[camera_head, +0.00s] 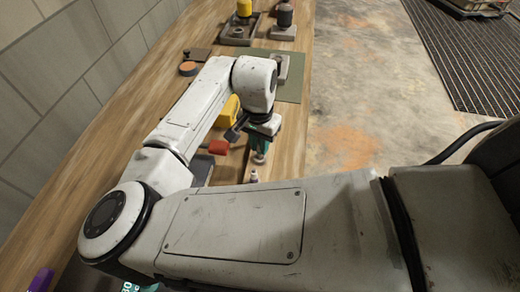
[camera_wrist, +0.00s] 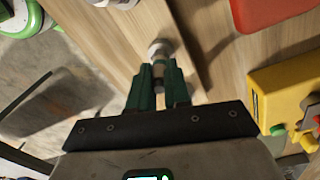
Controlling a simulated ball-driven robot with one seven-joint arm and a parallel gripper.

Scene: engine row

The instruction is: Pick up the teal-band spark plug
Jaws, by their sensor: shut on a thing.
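My gripper (camera_head: 262,141) points down over the wooden bench in the head view. In the wrist view its green fingers (camera_wrist: 159,82) are shut on a spark plug (camera_wrist: 160,50) with a pale rounded end. The fingers cover much of this plug, and I cannot make out its band colour. Its lower end (camera_head: 259,157) shows below the fingers in the head view. I cannot tell whether it touches the wood. Another small pale plug (camera_head: 254,176) stands nearer my arm in the head view.
A yellow device (camera_wrist: 285,95) and a red object (camera_wrist: 270,10) lie right of the gripper in the wrist view. A green mat (camera_head: 291,88) with grey parts lies farther along the bench (camera_head: 110,150). My arm hides part of the bench. Open floor lies to the right.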

